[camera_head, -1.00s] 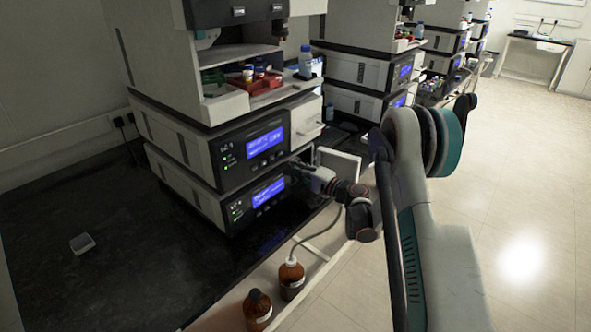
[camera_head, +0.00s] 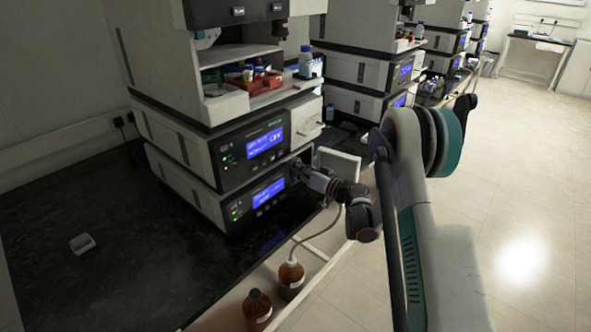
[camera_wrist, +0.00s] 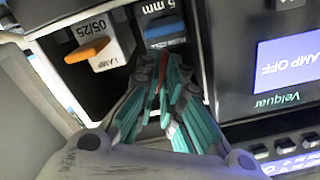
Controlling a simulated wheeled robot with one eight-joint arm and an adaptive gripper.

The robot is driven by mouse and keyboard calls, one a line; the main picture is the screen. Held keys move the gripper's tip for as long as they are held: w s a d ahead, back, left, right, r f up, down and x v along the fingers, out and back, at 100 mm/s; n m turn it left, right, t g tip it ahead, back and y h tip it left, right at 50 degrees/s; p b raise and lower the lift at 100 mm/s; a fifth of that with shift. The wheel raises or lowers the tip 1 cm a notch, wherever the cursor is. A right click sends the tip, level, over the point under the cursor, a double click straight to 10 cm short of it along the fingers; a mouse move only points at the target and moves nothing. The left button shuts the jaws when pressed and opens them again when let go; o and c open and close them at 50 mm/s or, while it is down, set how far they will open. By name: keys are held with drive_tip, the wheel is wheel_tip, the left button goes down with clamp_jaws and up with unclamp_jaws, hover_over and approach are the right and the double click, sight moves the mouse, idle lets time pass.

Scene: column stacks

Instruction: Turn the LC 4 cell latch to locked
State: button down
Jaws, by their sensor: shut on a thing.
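My gripper (camera_wrist: 165,78), with teal fingers, is shut on a thin orange-red lever (camera_wrist: 162,73) in front of the blue cell block marked "5 mm" (camera_wrist: 165,30). The fingers hide most of this lever, so its exact angle is unclear. Beside it in the upside-down wrist view, a white block marked "LAMP" (camera_wrist: 118,35) carries an orange handle (camera_wrist: 87,50). In the head view my gripper (camera_head: 294,171) reaches into the opening at the right of the lower instrument module (camera_head: 235,207); the latch itself is too small to see there.
An open white door panel (camera_head: 340,165) stands just right of my gripper. Two brown bottles (camera_head: 290,279) (camera_head: 257,310) stand below at the bench edge, one with a tube. The black bench (camera_head: 110,250) at left is mostly clear.

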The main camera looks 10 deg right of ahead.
drive_tip(key=n, duration=0.5)
drive_tip(key=shift+n, duration=0.3)
idle(0.4)
drive_tip(key=c, duration=1.7)
unclamp_jaws()
drive_tip(key=v, duration=1.2)
